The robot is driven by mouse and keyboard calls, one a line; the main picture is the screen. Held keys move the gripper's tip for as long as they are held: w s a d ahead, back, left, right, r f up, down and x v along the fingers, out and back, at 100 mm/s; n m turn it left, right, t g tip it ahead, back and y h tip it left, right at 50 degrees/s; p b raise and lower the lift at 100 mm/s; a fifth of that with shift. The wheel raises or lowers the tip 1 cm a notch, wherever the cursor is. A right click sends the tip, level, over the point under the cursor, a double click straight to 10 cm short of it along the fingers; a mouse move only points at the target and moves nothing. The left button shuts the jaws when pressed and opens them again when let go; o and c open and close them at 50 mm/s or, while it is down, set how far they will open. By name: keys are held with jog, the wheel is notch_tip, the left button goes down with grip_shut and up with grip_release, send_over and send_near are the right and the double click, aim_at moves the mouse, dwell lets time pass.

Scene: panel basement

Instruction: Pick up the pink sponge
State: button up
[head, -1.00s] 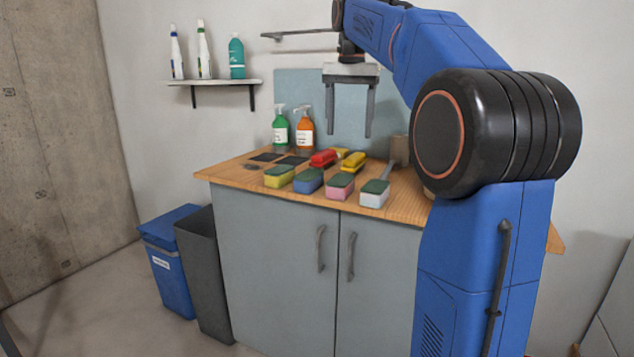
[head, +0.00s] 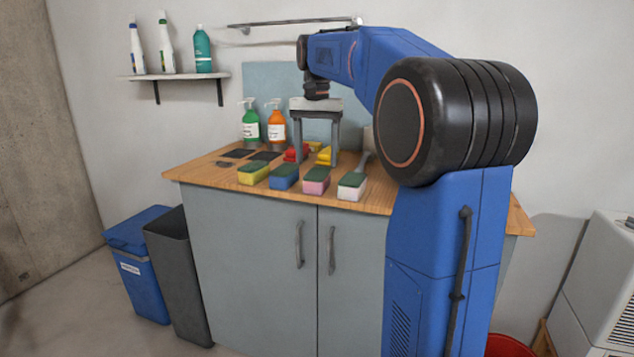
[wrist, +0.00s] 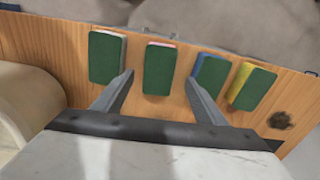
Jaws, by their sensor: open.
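The pink sponge (head: 317,187) with a green top lies near the front of the wooden worktop (head: 215,185), between a blue sponge (head: 284,183) and a white sponge (head: 352,191). A yellow sponge (head: 253,179) is at the left end of the row. My gripper (head: 316,160) is open and empty, pointing down; in the head view its fingers appear just behind the pink sponge. In the wrist view, the pink sponge (wrist: 158,80) shows between the fingertips of my gripper (wrist: 159,78), mostly its green top. I cannot tell the exact height above it.
Red and yellow items (head: 324,156) lie behind the fingers. A green bottle (head: 251,126) and an orange bottle (head: 277,130) stand at the back. Dark mats (head: 240,153) lie at the left. Two bins stand left of the cabinet (head: 250,240).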

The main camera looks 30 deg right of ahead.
aim_at(317, 173)
jog(key=shift+s+f, duration=0.1)
jog(key=shift+f, duration=2.95)
jog(key=shift+c, duration=0.3)
jog(key=c, duration=1.1)
